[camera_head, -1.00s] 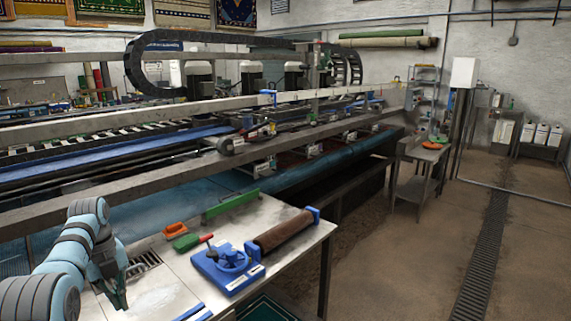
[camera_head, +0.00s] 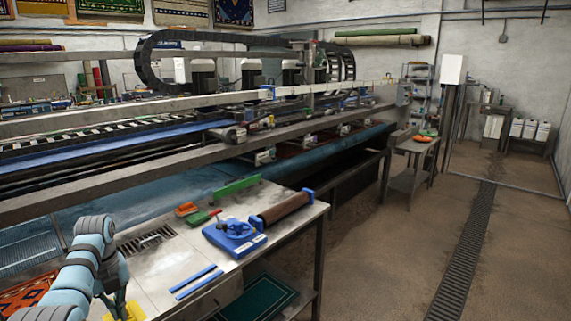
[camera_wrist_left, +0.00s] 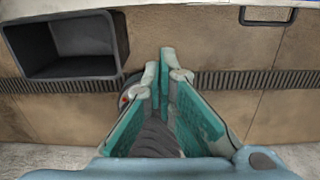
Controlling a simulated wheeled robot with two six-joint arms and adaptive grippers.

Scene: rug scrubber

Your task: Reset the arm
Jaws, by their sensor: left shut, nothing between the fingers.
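My left arm comes in at the lower left of the head view, with its gripper (camera_head: 124,306) pointing down at the near left edge of the steel worktable (camera_head: 165,268). In the left wrist view the two teal-padded fingers (camera_wrist_left: 160,62) are brought together at the tips, with nothing between them. Below them show a brown floor and a dark grate strip. A yellow object (camera_head: 132,313) shows just behind the gripper in the head view; I cannot tell whether they touch. My right gripper is not in view.
On the worktable are a blue clamp device (camera_head: 234,234), a brown roller (camera_head: 284,207), a green bar (camera_head: 237,186), an orange brush (camera_head: 187,208) and two blue strips (camera_head: 196,281). The long scrubbing machine (camera_head: 100,185) stands behind. Open floor lies right.

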